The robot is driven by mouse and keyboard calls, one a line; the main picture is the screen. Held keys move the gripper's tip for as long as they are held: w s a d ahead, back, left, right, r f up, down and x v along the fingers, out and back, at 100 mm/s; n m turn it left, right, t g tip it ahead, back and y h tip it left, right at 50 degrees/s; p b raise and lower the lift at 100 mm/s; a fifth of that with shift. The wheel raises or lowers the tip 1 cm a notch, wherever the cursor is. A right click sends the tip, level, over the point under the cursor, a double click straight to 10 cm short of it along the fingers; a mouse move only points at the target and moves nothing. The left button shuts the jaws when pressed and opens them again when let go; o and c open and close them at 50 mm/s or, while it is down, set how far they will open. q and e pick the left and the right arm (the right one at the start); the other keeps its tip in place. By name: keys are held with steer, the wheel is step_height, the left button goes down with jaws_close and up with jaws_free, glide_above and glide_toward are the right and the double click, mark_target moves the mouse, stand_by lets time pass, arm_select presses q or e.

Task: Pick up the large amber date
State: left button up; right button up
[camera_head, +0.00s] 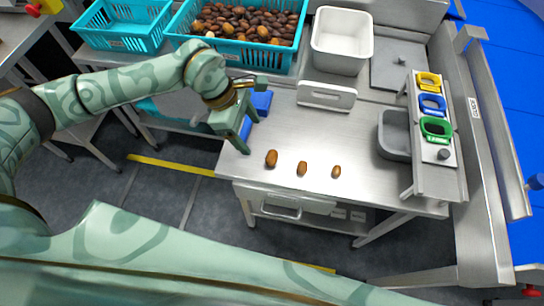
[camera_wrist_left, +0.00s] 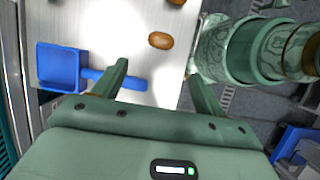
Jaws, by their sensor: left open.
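Three amber-brown dates lie in a loose row near the front edge of the steel table (camera_head: 300,128). The leftmost, which looks largest, is the large amber date (camera_head: 271,158). A middle date (camera_head: 302,168) and a smaller right date (camera_head: 337,171) lie beside it. My left gripper (camera_head: 250,130) is open and empty, above the table's left front corner, up and left of the large date. In the left wrist view a date (camera_wrist_left: 160,40), apparently the large one, lies just beyond the gap between the open fingers (camera_wrist_left: 157,72). My right gripper is not in view.
A blue scoop (camera_head: 261,102) lies beside my left gripper; it also shows in the wrist view (camera_wrist_left: 58,68). A teal crate (camera_head: 277,56) full of dates, a white bin (camera_head: 342,40) and a grey tray (camera_head: 395,135) stand around. A rack holds yellow, blue and green rings.

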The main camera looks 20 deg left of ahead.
mark_target(270, 155)
arm_select(q)
steer(key=b+x, duration=0.1)
steer(key=x, duration=0.4)
steer(key=shift+d+f, duration=0.2)
steer(key=shift+f, duration=0.1)
steer(key=x, duration=0.2)
steer(key=d+b+x, duration=0.1)
steer(key=x, duration=0.2)
steer(key=shift+r+b, duration=0.1)
steer(key=shift+b, duration=0.2)
steer(key=c, duration=0.8)
